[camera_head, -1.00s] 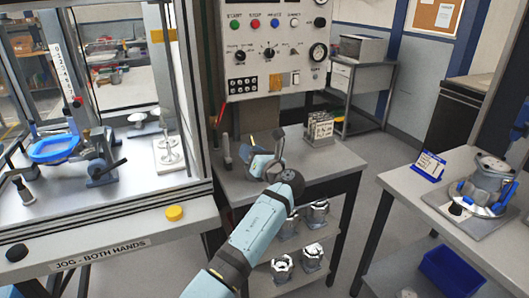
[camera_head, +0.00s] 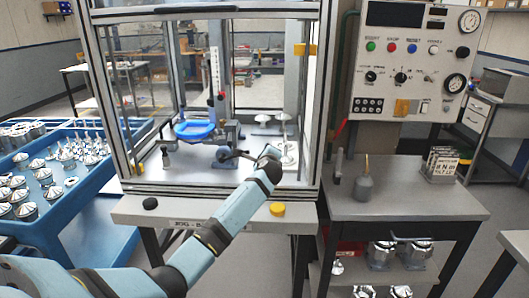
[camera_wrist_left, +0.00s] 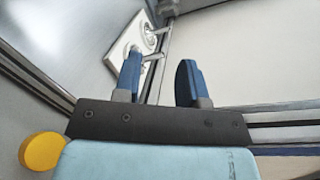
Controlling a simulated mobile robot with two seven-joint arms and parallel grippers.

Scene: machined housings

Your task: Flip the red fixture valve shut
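A small red part (camera_head: 221,97) shows on the upright column inside the glazed press, above and right of a blue ring fixture (camera_head: 195,130). A thin red handle (camera_head: 341,129) also stands by the press's right post. I cannot tell for sure which of these is the red fixture valve, or its position. My left gripper (camera_head: 268,153) is at the press's open front, right of a dark lever (camera_head: 236,152) and apart from both red parts. In the left wrist view its two blue fingers (camera_wrist_left: 160,80) stand apart with nothing held between them. My right gripper is out of view.
A white plate with pegs (camera_wrist_left: 126,42) lies inside the press beyond the fingers. A yellow button (camera_head: 277,209) and a black button (camera_head: 150,203) sit on the front ledge.

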